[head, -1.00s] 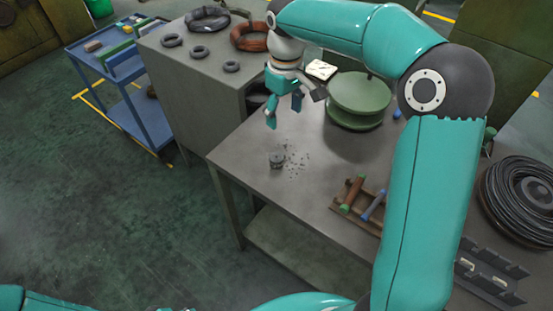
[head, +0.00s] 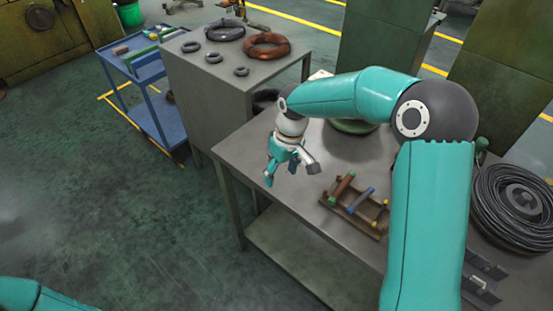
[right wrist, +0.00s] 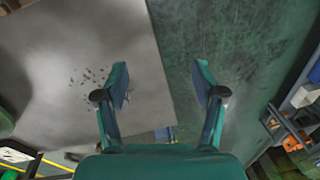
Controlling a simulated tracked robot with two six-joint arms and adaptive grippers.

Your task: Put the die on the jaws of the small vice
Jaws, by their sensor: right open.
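My right gripper (head: 291,176) is open and empty above the front left part of the grey workbench (head: 240,146). In the right wrist view its two fingers (right wrist: 160,78) stand wide apart over the bench edge, with bench on the left and green floor on the right. The small round grey piece that lay on the bench in the earlier head view, perhaps the die, cannot be made out now; the gripper covers that spot in the head view. Dark chips (right wrist: 90,76) lie left of the fingers in the right wrist view. I cannot make out the small vice. My left gripper is out of view.
A wooden rack with coloured handles (head: 331,200) lies right of the gripper. A green round object (head: 352,127) is partly hidden behind my arm. A black cable coil (head: 490,215) is at the right. A grey cabinet (head: 205,95) with rings and a blue cart (head: 135,88) stand at the left.

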